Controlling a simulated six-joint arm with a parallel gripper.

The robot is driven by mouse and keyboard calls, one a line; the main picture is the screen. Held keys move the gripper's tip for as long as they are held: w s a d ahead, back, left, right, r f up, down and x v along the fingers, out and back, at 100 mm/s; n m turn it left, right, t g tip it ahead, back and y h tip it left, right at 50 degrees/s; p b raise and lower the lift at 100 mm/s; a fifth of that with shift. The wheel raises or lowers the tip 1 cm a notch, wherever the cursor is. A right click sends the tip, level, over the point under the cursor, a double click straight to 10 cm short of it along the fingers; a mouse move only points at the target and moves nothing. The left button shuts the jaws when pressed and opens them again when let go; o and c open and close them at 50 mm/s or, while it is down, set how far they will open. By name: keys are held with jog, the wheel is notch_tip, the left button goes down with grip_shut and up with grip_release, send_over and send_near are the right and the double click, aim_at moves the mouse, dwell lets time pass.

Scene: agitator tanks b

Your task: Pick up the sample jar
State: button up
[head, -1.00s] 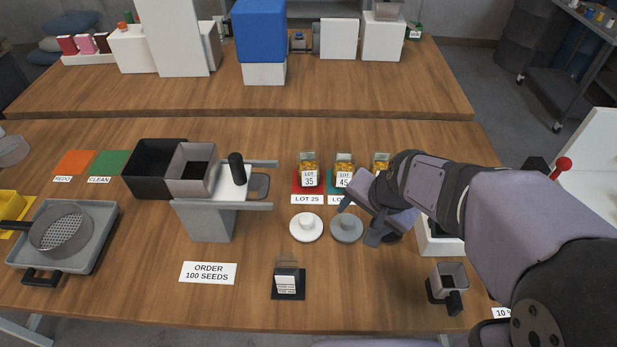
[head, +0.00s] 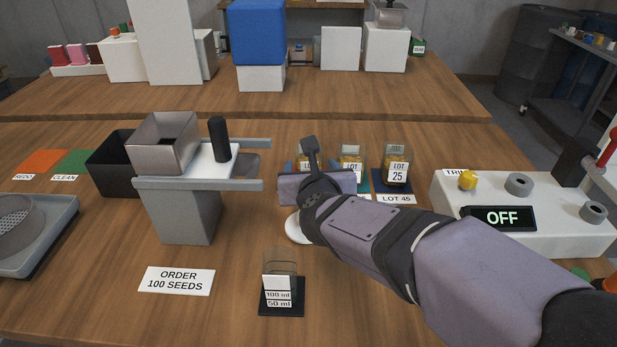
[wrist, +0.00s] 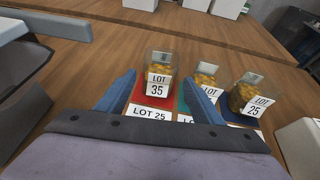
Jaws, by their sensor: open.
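Several square clear jars of yellow-orange seeds stand in a row on coloured mats. The left jar (wrist: 158,72), labelled LOT 35, is on a red mat (wrist: 146,98) whose card reads LOT 25. The middle jar (head: 351,165) has its label partly covered. The right jar (head: 396,165), labelled LOT 25, is on a blue mat with a LOT 45 card. My gripper (head: 310,165) is open and empty, in front of the left jar and partly hiding it. In the wrist view the left jar appears between the fingertips, apart from them.
A clear container (head: 281,270) marked 100 ml and 50 ml stands on a black pad in front. A grey stand with a hopper (head: 163,142) is to the left. A white device (head: 560,225) showing OFF is to the right. A white disc (head: 297,228) lies partly under my arm.

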jog(key=shift+b+x, duration=0.5)
jog(key=shift+x, duration=2.95)
jog(key=shift+w+f, duration=0.1)
jog(key=shift+x, duration=2.45)
jog(key=shift+f, duration=0.15)
jog(key=c, duration=0.8)
jog(key=shift+c, duration=0.7)
jog(key=shift+r, duration=0.35)
notch_tip(320, 180, up, 17)
jog(key=p, duration=1.1)
